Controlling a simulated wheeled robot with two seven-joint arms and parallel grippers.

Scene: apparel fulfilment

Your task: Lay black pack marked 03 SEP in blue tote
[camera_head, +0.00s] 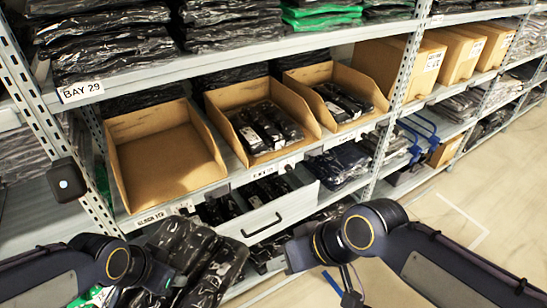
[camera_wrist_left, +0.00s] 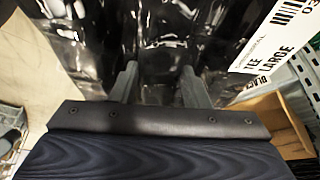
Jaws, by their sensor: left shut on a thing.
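My left gripper (camera_head: 152,274) is shut on a glossy black plastic-wrapped pack (camera_head: 215,268), held in front of the lower shelf. In the left wrist view the two fingers (camera_wrist_left: 158,88) reach onto the wrinkled black pack (camera_wrist_left: 130,35). A white label (camera_wrist_left: 278,48) there reads LARGE, BLACK and part of "03"; the rest is cut off. My right gripper (camera_head: 300,254) is at the lower middle of the head view, apart from the pack. Its fingertips are too unclear to tell open from shut. I cannot make out a blue tote in either view.
An empty cardboard bin (camera_head: 165,160) stands on the shelf, beside bins (camera_head: 232,100) (camera_head: 312,78) holding black packs. Open floor (camera_head: 480,215) lies at right.

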